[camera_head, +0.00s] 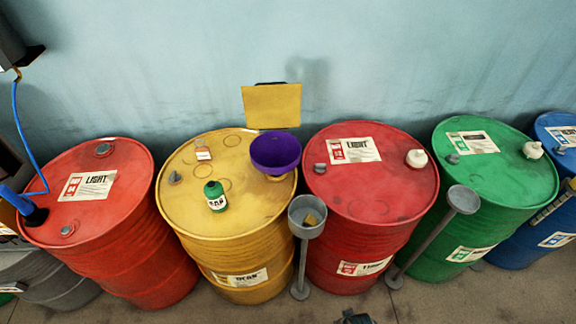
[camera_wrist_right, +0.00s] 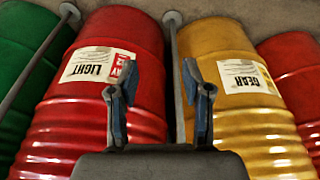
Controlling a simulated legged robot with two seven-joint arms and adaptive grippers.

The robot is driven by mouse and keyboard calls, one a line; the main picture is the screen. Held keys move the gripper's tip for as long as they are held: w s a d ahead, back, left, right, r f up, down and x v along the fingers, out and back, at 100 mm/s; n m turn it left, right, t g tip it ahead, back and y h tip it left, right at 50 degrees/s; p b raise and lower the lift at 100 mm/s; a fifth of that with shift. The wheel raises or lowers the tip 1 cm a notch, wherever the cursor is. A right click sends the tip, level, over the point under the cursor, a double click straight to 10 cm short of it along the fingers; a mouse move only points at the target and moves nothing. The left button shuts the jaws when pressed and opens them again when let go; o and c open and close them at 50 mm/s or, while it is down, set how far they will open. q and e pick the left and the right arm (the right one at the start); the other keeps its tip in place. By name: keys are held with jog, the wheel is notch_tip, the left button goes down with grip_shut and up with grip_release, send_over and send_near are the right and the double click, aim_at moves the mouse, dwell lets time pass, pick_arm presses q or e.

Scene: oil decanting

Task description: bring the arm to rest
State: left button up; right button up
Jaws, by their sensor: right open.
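My right gripper (camera_wrist_right: 160,105) is open and empty in the right wrist view. Its two fingers stand apart in front of a red drum (camera_wrist_right: 140,45) and a yellow drum (camera_wrist_right: 215,45), with a grey post (camera_wrist_right: 178,70) between them. In the head view only a small dark part at the bottom edge (camera_head: 355,318) shows, and I cannot tell whether it is the gripper. My left gripper is not in view. On the yellow drum (camera_head: 190,215) stand a purple funnel (camera_head: 275,150) and a small green bottle (camera_head: 214,194).
A red drum (camera_head: 100,240) stands at left, another red drum (camera_head: 375,195) right of the yellow one, then green (camera_head: 500,200) and blue (camera_head: 560,130) drums. Grey posts (camera_head: 303,270) stand in front. A blue hose (camera_head: 20,130) enters the left drum. Floor at the front is mostly clear.

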jog(key=s+f+g, duration=0.1)
jog(key=s+f, duration=0.3)
jog(key=f, duration=0.6)
jog(key=s+f, duration=0.4)
jog(key=f, duration=0.5)
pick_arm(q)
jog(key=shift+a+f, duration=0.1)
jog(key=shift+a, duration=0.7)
pick_arm(e)
jog(key=s+d+f, duration=0.2)
jog(key=s+f, duration=0.7)
jog(key=s, duration=0.4)
jog(key=shift+d+g, duration=0.25)
jog(key=shift+g, duration=0.15)
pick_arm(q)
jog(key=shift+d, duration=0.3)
pick_arm(e)
jog(key=shift+d+f, duration=0.15)
